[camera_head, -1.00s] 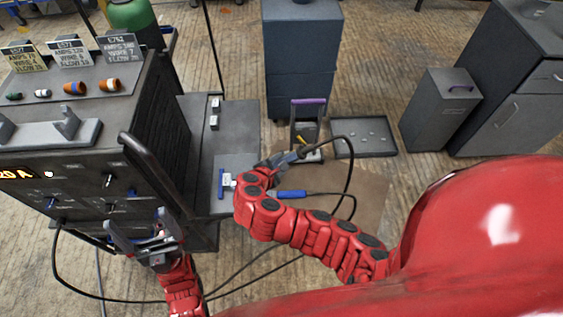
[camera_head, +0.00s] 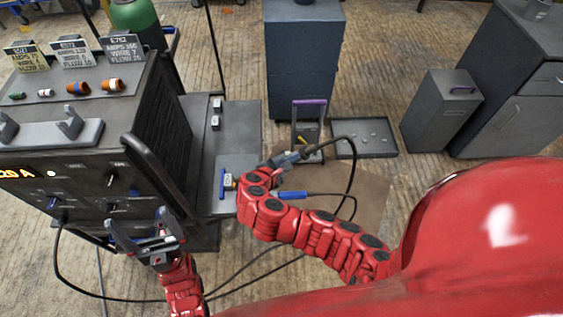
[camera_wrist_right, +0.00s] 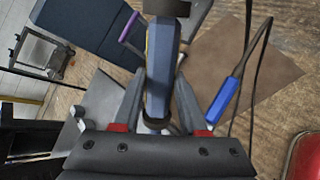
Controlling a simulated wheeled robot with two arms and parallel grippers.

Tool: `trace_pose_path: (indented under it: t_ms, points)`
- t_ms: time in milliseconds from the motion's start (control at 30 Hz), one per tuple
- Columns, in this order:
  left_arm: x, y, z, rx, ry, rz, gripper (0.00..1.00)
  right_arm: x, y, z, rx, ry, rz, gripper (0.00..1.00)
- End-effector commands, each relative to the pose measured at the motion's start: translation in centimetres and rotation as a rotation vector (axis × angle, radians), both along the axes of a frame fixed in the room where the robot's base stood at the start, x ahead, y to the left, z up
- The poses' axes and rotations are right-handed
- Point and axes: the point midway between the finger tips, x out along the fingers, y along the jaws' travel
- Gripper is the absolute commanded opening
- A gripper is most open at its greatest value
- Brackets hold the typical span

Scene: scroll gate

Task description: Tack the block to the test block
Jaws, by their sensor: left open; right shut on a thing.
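My right gripper (camera_wrist_right: 158,105) is shut on a dark grey-blue welding torch (camera_wrist_right: 160,65), also in the head view (camera_head: 290,158). The torch points up and right, away from the bench. Left of my right wrist, a small white-labelled block (camera_head: 228,182) lies on a grey plate (camera_head: 238,162) beside a blue T-shaped piece (camera_head: 222,184). I cannot tell which piece is the test block, or whether they touch; my wrist hides part of the plate. My left gripper (camera_head: 140,228) is open and empty in front of the welding machine (camera_head: 85,170).
Black cables loop nearby. A purple-handled stand (camera_head: 308,103) and a shallow tray (camera_head: 375,150) are behind. The machine's top holds coloured nozzles (camera_head: 110,85) and label cards (camera_head: 122,47).

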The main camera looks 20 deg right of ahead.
Motion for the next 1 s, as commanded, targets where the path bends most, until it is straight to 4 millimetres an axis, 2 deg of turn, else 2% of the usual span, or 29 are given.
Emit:
trace_pose_path:
  t_ms: [33,1000]
  points:
    - [0.0,0.0,0.8,0.0,0.0,0.0,1.0,-0.1,-0.4,0.8,-0.002,-0.002,-0.002,0.0]
    - [0.0,0.0,7.6,0.0,0.0,0.0,1.0,-2.0,-6.7,5.5,-0.001,0.0,-0.002,0.0]
